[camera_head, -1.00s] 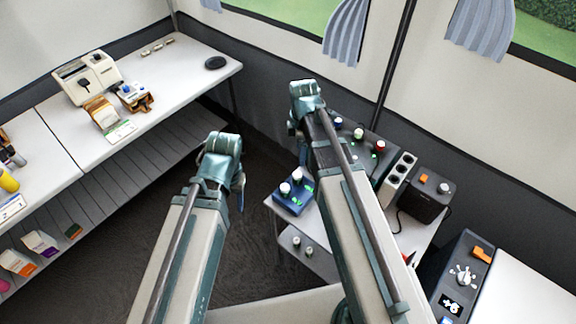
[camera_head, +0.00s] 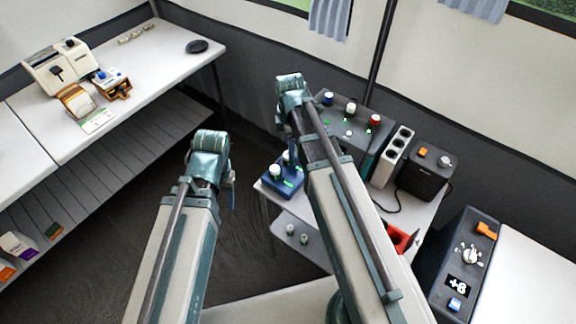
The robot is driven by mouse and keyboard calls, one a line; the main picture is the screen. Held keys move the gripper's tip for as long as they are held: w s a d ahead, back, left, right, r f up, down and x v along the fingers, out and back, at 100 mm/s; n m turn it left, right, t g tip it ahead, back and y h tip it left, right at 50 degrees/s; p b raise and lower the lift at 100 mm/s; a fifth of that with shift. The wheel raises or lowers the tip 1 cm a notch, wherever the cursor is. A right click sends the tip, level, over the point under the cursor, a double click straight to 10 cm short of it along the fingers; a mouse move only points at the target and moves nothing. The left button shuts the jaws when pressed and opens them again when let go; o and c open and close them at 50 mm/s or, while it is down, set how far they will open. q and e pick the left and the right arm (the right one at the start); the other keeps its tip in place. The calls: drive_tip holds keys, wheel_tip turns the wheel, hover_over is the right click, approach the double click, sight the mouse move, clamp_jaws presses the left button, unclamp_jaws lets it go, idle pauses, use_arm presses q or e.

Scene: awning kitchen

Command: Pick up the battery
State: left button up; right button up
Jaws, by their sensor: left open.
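I cannot tell for certain which thing is the battery. Small white-topped cylinders (camera_head: 274,171) stand in a blue block with green lights (camera_head: 283,180) on the small white table. Small grey cylinders (camera_head: 290,230) stand on the shelf below. My left gripper (camera_head: 231,188) shows only as a sliver beside the left arm's raised joint, over the dark floor. It is open, left of the blue block and apart from it. My right arm reaches over the small table; its gripper is hidden behind it.
A dark panel with coloured knobs (camera_head: 350,122), a white socket strip (camera_head: 393,157), a black box (camera_head: 427,172) and a red bin (camera_head: 398,238) crowd the small table. A dial unit reading +6 (camera_head: 463,266) is at right. A long white bench (camera_head: 150,78) runs along the left.

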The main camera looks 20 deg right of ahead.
drive_tip(key=shift+f, duration=0.1)
drive_tip(key=f+b, duration=0.5)
drive_tip(key=shift+a+f, duration=0.15)
drive_tip(key=shift+a, duration=0.1)
clamp_jaws()
idle(0.3)
